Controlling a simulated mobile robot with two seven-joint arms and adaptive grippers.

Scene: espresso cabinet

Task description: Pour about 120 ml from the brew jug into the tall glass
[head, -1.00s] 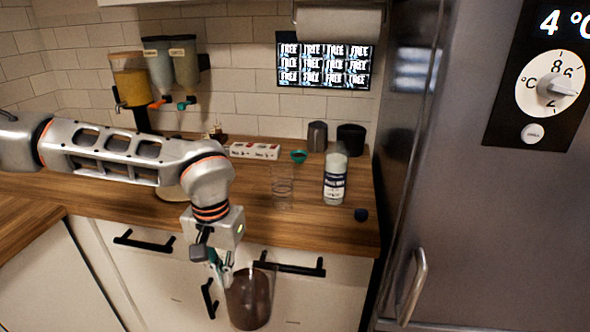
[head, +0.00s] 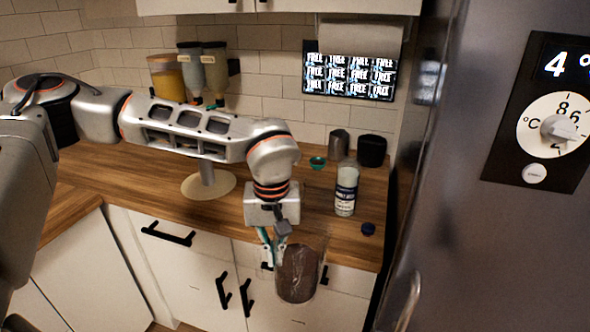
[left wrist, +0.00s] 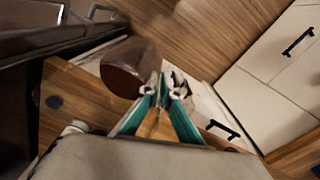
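The brew jug (head: 298,274) is clear and holds dark brown liquid. It looks close to upright, in front of the counter's front edge. My left gripper (head: 274,253) is shut on its handle side. In the left wrist view, the jug (left wrist: 128,68) sits just beyond the teal fingers (left wrist: 164,92); the grip itself is partly hidden. The tall glass does not show clearly now; my left wrist covers the counter area where a clear glass stood in the earlier head view. My right gripper is in neither view.
A labelled bottle (head: 346,190) and a dark blue cap (head: 368,228) are on the counter's right part. A steel cup (head: 339,143), a black canister (head: 371,151) and a small green cup (head: 318,163) stand behind. The fridge (head: 470,240) borders the right.

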